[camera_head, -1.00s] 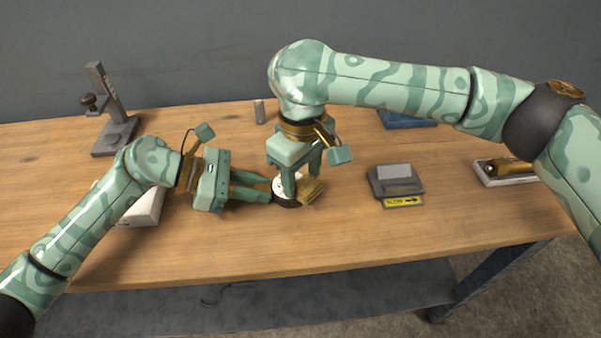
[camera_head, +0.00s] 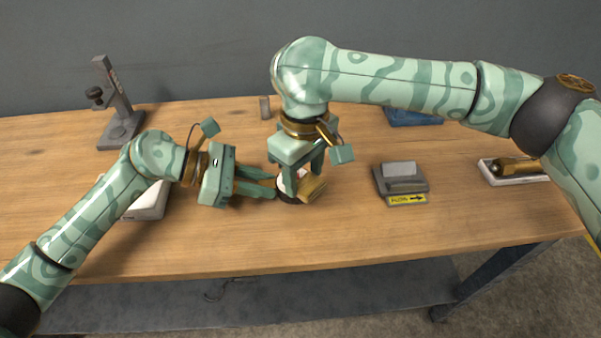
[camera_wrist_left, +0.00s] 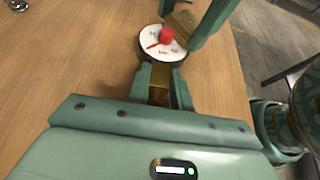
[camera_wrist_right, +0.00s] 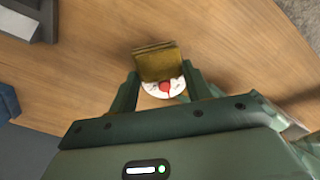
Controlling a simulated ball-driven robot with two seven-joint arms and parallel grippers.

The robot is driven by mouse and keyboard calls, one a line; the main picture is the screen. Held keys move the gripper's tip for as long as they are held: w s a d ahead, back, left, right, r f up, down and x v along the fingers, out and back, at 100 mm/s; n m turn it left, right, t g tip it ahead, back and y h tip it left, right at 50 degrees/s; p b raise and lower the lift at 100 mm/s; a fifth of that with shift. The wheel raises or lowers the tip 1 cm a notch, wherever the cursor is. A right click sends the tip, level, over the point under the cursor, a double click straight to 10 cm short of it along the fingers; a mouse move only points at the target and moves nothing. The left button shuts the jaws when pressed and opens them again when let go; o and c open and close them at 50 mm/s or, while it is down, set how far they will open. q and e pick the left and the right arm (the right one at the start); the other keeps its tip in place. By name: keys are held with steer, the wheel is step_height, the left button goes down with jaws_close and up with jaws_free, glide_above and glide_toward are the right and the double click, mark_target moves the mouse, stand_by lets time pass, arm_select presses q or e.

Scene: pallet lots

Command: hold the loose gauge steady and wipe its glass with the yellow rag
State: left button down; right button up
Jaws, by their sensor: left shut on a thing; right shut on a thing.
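The gauge (camera_wrist_left: 150,47) lies on the wooden table, a round white dial with a dark rim, a red needle and a red centre. In the head view the gauge (camera_head: 286,197) is mostly hidden by my right gripper and the rag. My left gripper (camera_wrist_left: 162,74) is shut on the gauge's near side, level with the table. My right gripper (camera_head: 303,185) points down over the gauge, shut on the folded yellow-brown rag (camera_head: 313,190). In the right wrist view the rag (camera_wrist_right: 157,62) covers part of the dial; whether it touches the glass is hard to tell.
A grey block with a yellow arrow label (camera_head: 402,184) sits right of the gauge. A white tray with a brass-coloured tool (camera_head: 515,168) is farther right. A grey stand (camera_head: 119,110) is at back left, a white box (camera_head: 148,203) beside my left arm. The front middle is clear.

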steer(key=shift+w+d, duration=0.25)
steer(key=shift+d, duration=0.05)
steer(key=shift+s+a+f, duration=0.1)
steer(key=shift+s+a, duration=0.55)
steer(key=shift+a, duration=0.05)
steer(key=shift+w+d, duration=0.1)
steer(key=shift+w+d, duration=0.55)
steer(key=shift+d, duration=0.05)
steer(key=shift+s+a, duration=0.6)
steer(key=shift+a, duration=0.1)
